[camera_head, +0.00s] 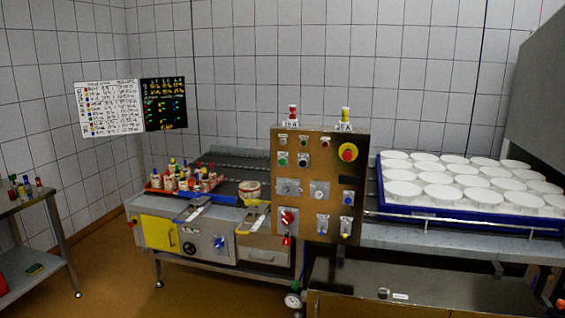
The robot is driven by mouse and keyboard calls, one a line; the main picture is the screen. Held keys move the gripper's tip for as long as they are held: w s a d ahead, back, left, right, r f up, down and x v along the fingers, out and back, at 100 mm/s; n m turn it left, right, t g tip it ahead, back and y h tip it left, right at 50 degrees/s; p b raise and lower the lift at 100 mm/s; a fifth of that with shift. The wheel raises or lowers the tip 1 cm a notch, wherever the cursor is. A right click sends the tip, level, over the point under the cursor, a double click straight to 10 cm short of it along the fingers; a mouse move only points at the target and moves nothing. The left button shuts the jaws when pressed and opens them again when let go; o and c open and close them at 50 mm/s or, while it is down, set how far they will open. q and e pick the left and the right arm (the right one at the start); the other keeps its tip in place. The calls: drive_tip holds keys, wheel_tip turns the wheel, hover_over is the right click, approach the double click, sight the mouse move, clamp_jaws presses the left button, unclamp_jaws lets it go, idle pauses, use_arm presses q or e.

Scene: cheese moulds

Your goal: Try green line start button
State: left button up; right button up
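A brown control panel (335,184) stands upright in the middle of the view. A green button (283,159) sits in its upper left part, with a dark button (303,160) to its right. A red mushroom button on a yellow disc (348,152) is at the upper right. Lower down are rotary switches, a large red knob (287,218) and blue buttons (347,198). The small labels are too small to read. Neither of my grippers is in view, and nothing touches the panel.
A blue tray (478,219) of white moulds lies on the right bench. A red tray (157,189) with small coloured items is on the left machine (207,232). A side table (20,209) stands far left. Open brown floor (110,275) lies between table and machine.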

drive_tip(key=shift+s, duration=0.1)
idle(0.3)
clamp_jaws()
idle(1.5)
